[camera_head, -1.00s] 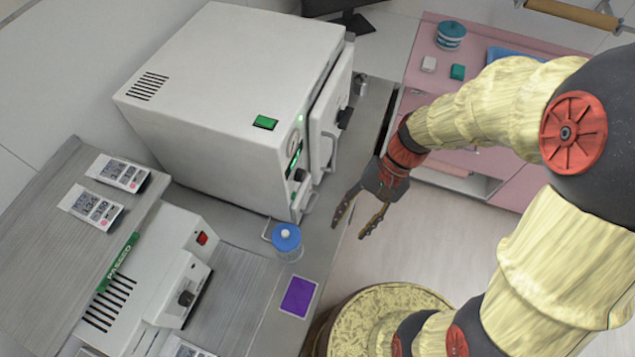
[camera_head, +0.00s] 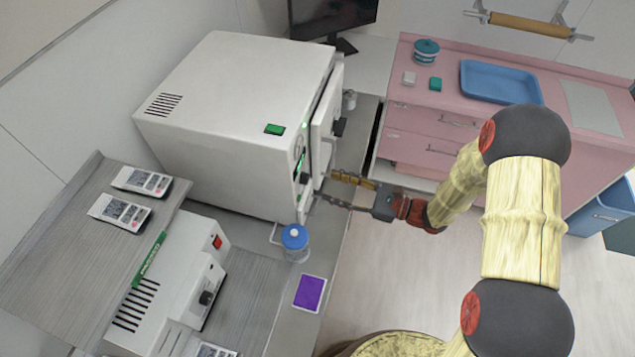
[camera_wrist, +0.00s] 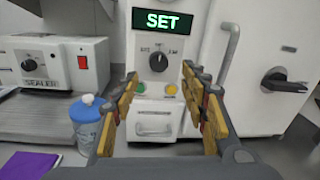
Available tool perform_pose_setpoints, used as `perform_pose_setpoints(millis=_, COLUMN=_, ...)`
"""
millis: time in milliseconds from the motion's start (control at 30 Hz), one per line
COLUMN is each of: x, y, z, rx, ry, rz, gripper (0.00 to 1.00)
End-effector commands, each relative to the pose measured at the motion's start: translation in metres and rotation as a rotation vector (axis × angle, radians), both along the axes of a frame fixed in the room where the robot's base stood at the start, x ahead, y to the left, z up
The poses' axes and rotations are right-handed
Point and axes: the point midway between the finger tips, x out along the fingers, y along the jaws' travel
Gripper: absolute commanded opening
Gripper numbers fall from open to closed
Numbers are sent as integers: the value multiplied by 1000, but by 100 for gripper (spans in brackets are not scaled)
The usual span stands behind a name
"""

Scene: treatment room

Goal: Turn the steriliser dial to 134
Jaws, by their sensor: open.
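The steriliser (camera_head: 230,120) is a large white box on the counter. Its front panel faces my gripper in the wrist view, with a lit green SET display (camera_wrist: 158,20) on top. Below it is the round black dial (camera_wrist: 158,62), with small labels around it that are too small to read surely. A green button (camera_wrist: 139,87) and a yellow button (camera_wrist: 170,89) sit under the dial. My gripper (camera_head: 342,191) is open and empty in front of the panel. In the wrist view its fingers (camera_wrist: 170,98) stand on both sides of the panel, apart from the dial.
The steriliser's door with a black knob (camera_wrist: 280,82) and bar handle (camera_wrist: 228,52) is right of the panel. A blue-lidded jar (camera_head: 295,243) and a purple pad (camera_head: 309,292) lie near the counter edge. The sealer (camera_head: 172,290) stands left.

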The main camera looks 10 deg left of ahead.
Motion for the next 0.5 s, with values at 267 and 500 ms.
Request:
perform_pose_setpoints(millis=267, x=4, y=43, z=0, rx=-2, ry=0, rz=6, gripper=44)
perform_pose_setpoints(millis=500, x=9, y=64, z=0, rx=-3, ry=0, rz=4, gripper=44)
